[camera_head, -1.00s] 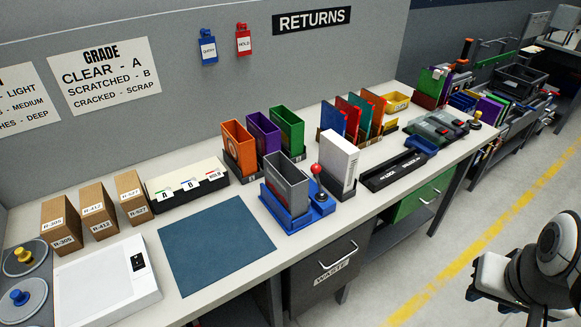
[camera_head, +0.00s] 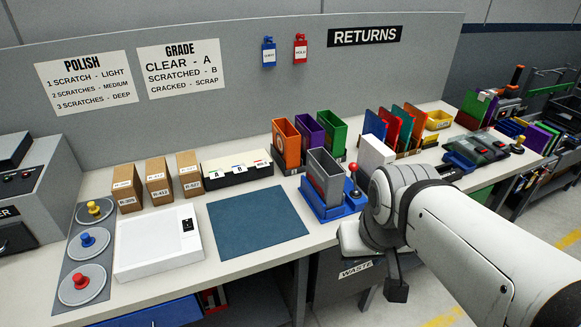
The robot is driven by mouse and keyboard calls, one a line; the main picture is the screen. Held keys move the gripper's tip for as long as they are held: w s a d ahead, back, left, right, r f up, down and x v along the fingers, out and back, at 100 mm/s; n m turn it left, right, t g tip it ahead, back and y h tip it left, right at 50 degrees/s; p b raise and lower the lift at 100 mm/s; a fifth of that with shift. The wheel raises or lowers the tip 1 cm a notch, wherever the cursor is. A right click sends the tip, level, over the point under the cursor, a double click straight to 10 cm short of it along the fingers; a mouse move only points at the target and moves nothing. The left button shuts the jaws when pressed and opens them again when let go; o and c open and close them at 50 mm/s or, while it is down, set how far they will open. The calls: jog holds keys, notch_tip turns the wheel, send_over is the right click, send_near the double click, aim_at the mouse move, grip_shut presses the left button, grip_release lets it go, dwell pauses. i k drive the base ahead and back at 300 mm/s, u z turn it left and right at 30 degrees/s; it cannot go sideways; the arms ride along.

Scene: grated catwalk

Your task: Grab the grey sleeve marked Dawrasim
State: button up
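A grey open-topped sleeve (camera_head: 326,178) stands upright in a blue stand (camera_head: 322,208) on the bench. A red-knobbed lever rises at the stand's right side. No name is readable on the sleeve at this size. My arm reaches in from the right, and its end, with my gripper (camera_head: 396,288), hangs low in front of the bench edge, to the right of and nearer than the sleeve. The fingers are dark and small, and I cannot make out a gap between them. Nothing shows held. Orange (camera_head: 287,143), purple (camera_head: 309,137) and green (camera_head: 332,134) sleeves stand behind the grey one.
A blue mat (camera_head: 258,221) lies left of the stand. A white box (camera_head: 375,152), partly hidden by my arm, stands to its right. Cardboard boxes (camera_head: 158,182), a white panel (camera_head: 158,243) and round knobbed discs (camera_head: 87,243) fill the left. A waste drawer is below.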

aim_at(327, 177)
jog(key=z, duration=0.05)
jog(key=i, duration=1)
jog(key=u, duration=0.05)
